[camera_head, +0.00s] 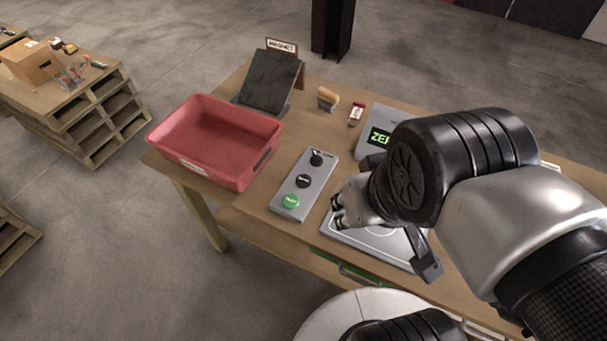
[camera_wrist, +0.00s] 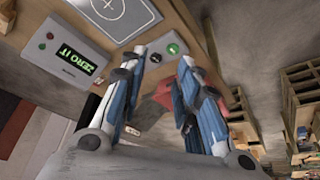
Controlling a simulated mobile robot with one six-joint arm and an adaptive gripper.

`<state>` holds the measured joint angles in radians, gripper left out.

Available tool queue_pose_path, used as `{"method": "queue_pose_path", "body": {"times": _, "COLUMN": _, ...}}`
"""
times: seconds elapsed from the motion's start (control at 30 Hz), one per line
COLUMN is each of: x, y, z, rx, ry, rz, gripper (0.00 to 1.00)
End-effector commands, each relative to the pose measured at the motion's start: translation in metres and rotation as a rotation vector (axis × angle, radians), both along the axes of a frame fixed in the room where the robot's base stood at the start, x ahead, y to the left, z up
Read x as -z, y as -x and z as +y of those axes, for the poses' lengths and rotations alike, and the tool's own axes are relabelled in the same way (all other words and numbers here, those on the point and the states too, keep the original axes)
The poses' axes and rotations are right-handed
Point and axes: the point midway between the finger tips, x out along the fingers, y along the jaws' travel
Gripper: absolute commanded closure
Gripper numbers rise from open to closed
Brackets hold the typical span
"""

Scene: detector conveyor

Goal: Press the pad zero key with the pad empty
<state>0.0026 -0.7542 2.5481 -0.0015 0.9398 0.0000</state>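A grey key panel (camera_head: 310,185) lies on the wooden table with two black keys and a green key (camera_head: 291,202); their labels are too small to read. The pad (camera_head: 365,249), a pale plate with a circle mark, lies right of it, partly hidden by my arm. Its visible part is bare, also in the wrist view (camera_wrist: 115,10). The display box (camera_wrist: 68,58) reads "ZERO IT" in green. My gripper (camera_head: 337,211) is above the pad's left edge, right of the green key. In the wrist view its fingers are apart and empty, with the green key (camera_wrist: 172,48) between their tips.
A red tray (camera_head: 215,143) stands left of the panel. A dark sloped stand (camera_head: 268,80) labelled "MAGNET", a brush-like item (camera_head: 327,98) and a small red-and-white item (camera_head: 356,114) are at the back. Bare table lies between the tray and panel.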

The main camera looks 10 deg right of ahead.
Motion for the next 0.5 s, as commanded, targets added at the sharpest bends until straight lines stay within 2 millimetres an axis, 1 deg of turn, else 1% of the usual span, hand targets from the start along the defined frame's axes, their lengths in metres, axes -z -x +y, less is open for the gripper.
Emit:
{"method": "queue_pose_path", "body": {"times": 0.03, "x": 0.0, "y": 0.0, "z": 0.0, "rx": 0.0, "ry": 0.0, "rz": 0.0, "gripper": 0.76}}
{"method": "queue_pose_path", "body": {"times": 0.07, "x": 0.0, "y": 0.0, "z": 0.0, "rx": 0.0, "ry": 0.0, "rz": 0.0, "gripper": 0.78}}
{"method": "queue_pose_path", "body": {"times": 0.4, "x": 0.0, "y": 0.0, "z": 0.0, "rx": 0.0, "ry": 0.0, "rz": 0.0, "gripper": 1.0}}
{"method": "queue_pose_path", "body": {"times": 0.5, "x": 0.0, "y": 0.0, "z": 0.0, "rx": 0.0, "ry": 0.0, "rz": 0.0, "gripper": 1.0}}
